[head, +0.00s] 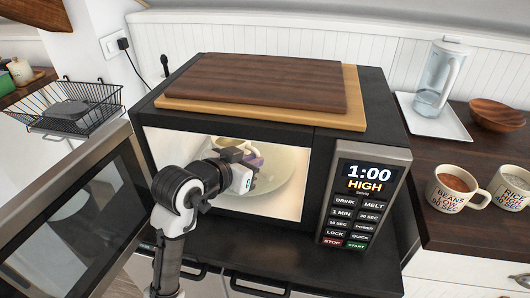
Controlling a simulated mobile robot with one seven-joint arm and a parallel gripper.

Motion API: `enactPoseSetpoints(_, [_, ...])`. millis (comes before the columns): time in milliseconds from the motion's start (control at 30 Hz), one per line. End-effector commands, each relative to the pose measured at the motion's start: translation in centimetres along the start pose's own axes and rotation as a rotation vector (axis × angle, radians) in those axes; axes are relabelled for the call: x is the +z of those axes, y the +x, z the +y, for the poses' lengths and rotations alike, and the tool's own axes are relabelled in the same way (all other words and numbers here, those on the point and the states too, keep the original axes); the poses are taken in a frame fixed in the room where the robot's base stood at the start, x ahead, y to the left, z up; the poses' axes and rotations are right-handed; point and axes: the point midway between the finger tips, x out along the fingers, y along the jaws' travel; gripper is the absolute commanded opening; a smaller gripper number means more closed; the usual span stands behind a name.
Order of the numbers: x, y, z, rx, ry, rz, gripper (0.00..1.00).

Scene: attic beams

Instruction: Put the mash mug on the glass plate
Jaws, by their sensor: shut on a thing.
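My gripper (247,160) is inside the open microwave (288,150), shut on a pale mug (237,144). Only the upper part of the mug shows behind the fingers, and its label is hidden, so I cannot read whether it is the mash mug. The round glass plate (283,172) lies inside the microwave, around and below the gripper. The mug is over the plate; I cannot tell whether its base touches it.
The microwave door (75,215) hangs open at the left. Cutting boards (262,85) lie on top. At the right are a beans mug (453,188), a rice mug (512,186), a pitcher (438,75) on a white tray (432,121), and a wooden bowl (497,115).

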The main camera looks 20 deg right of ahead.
Motion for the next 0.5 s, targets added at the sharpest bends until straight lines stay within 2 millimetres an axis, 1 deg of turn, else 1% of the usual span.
enactPoseSetpoints(33, [-1.0, 1.1, 0.1, 0.004, 0.002, -0.002, 0.0])
enactPoseSetpoints(100, [-1.5, 2.6, 0.1, 0.003, 0.002, -0.002, 0.0])
enactPoseSetpoints(200, [-2.1, 4.3, 0.0, 0.002, 0.001, 0.0, 0.0])
enactPoseSetpoints(367, [-2.3, 5.5, -0.1, -0.001, 0.0, 0.001, 0.0])
enactPoseSetpoints(500, [-0.9, 6.1, -0.1, -0.001, -0.006, 0.0, 0.0])
